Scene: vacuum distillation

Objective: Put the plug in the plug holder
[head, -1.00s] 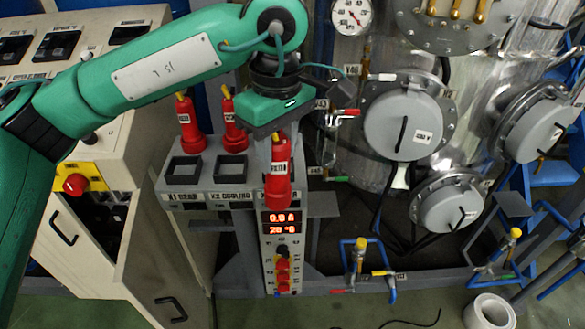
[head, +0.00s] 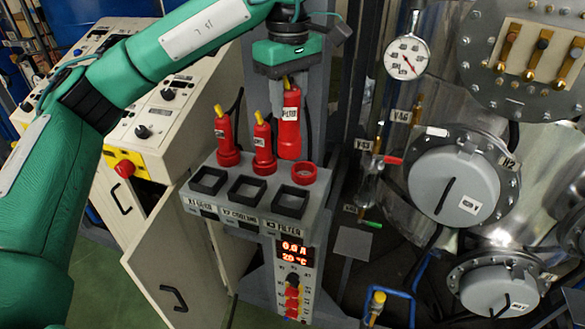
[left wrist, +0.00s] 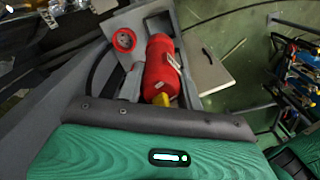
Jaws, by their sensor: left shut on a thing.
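My left gripper (head: 287,80) is shut on the top of a red plug (head: 289,125) labelled filter. The plug hangs upright above the grey station, up and slightly left of an empty red round socket (head: 304,173). In the left wrist view the plug (left wrist: 162,75) shows beyond the gripper, with the red socket (left wrist: 124,40) beside it. Three black square holders stand along the station's front; the right one (head: 291,199), above the filter label, is empty. The gripper's fingertips are mostly hidden. My right gripper is out of view.
Two other red plugs, one on the left (head: 226,138) and one in the middle (head: 264,146), stand upright behind their empty square holders. Right of the station are metal flanges, a gauge (head: 407,58) and a valve with a red handle (head: 388,160). A beige console (head: 150,130) stands left.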

